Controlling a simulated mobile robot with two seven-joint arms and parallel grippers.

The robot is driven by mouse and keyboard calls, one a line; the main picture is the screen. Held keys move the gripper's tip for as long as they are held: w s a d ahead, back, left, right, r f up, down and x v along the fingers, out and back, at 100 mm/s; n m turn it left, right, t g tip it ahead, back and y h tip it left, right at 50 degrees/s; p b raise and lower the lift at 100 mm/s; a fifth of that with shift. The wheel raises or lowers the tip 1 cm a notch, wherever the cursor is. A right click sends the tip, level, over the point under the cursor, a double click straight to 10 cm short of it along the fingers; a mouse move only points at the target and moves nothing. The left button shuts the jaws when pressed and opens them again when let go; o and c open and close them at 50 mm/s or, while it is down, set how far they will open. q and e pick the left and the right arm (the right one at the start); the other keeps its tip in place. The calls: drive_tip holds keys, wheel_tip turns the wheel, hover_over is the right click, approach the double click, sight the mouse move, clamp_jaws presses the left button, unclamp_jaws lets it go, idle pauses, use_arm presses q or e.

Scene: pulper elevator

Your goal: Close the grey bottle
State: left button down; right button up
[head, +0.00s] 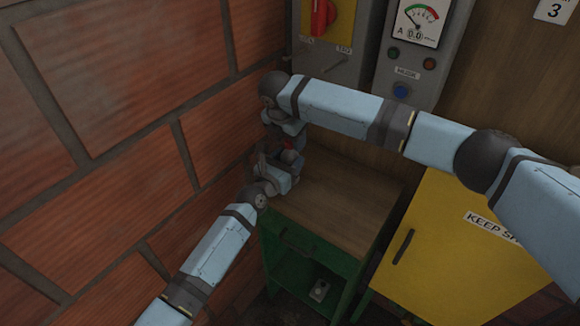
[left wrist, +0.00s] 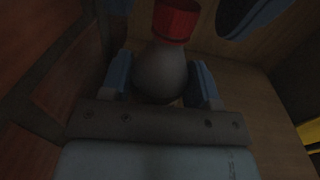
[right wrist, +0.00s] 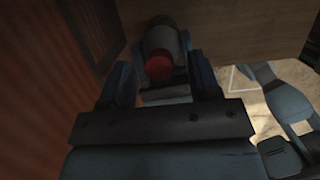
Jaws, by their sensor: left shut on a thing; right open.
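The grey bottle (left wrist: 160,76) is between the fingers of my left gripper (left wrist: 162,84), which is shut on its round body. A red cap (left wrist: 176,20) sits at the top of the bottle's neck; how tightly it sits cannot be told. In the right wrist view the red cap (right wrist: 158,68) faces the camera with the grey body (right wrist: 160,40) behind it. My right gripper (right wrist: 160,76) is open, with its fingers on either side of the cap and a gap visible. In the head view the arms mostly hide the bottle above the wooden top.
A green cabinet with a wooden top (head: 345,205) stands below the grippers; its right part is bare. A brick wall (head: 120,120) is close on the left. A yellow cabinet (head: 440,240) stands right. Control boxes with a gauge (head: 418,20) hang behind.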

drive_tip(key=shift+r, duration=0.1)
drive_tip(key=v, duration=1.1)
drive_tip(key=shift+s+r, duration=0.15)
drive_tip(key=shift+r, duration=0.25)
drive_tip(key=shift+a, duration=0.1)
use_arm(q)
drive_tip(key=shift+c, duration=1.4)
unclamp_jaws()
drive_tip(key=v, duration=1.3)
drive_tip(key=shift+s+a, duration=0.25)
drive_tip(key=shift+s, duration=0.05)
use_arm(e)
drive_tip(key=shift+f, duration=0.2)
use_arm(q)
drive_tip(key=shift+f, duration=0.1)
